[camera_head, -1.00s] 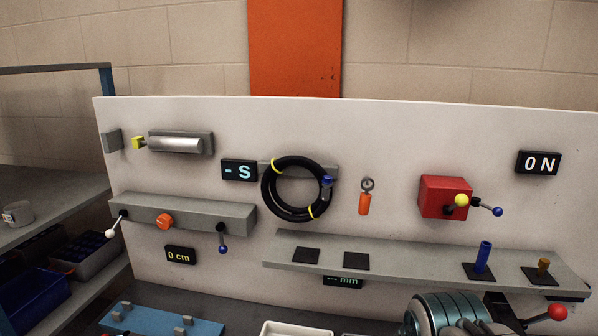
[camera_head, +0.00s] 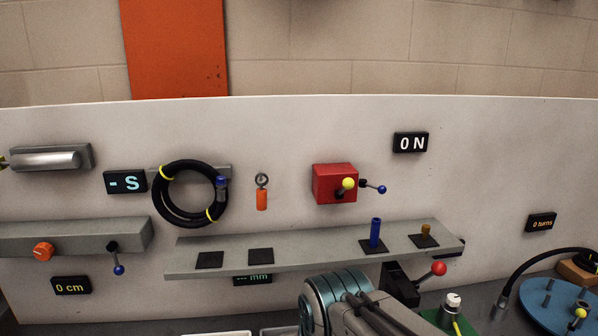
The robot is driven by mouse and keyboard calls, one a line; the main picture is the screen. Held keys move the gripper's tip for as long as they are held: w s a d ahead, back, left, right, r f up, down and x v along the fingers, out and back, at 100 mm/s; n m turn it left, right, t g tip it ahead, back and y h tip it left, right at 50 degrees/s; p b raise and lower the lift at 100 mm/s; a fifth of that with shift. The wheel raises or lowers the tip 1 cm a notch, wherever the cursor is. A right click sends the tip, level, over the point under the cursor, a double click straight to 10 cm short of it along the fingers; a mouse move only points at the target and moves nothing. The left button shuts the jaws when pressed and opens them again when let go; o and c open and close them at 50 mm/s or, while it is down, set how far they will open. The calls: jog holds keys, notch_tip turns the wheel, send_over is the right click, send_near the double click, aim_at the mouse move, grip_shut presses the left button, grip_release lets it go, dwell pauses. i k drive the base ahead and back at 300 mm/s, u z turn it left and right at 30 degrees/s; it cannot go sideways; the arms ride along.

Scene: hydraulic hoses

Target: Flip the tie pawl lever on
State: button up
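A red box (camera_head: 334,183) is fixed to the white panel right of centre. A yellow-ball lever (camera_head: 347,185) sits on its front, and a blue-ball lever (camera_head: 375,188) sticks out to its right. Other levers show: a blue-ball one (camera_head: 116,262) hanging from the left grey bar, a red-ball one (camera_head: 434,270) below the shelf, and a yellow-ball one on the blue disc at the right edge. No label tells which is the tie pawl lever. My arm's links rise at the bottom centre; my gripper is out of view.
A grey shelf (camera_head: 190,268) carries black pads, a blue cylinder (camera_head: 376,232) and a brass piece (camera_head: 426,230). A coiled black hose (camera_head: 163,207) and an orange tag (camera_head: 262,199) hang on the panel. A blue disc (camera_head: 540,303) stands at right.

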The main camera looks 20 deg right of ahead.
aim_at(382, 189)
jog(key=k, duration=1.3)
jog(key=z, duration=0.95)
jog(key=i, duration=1.4)
jog(key=u, duration=0.55)
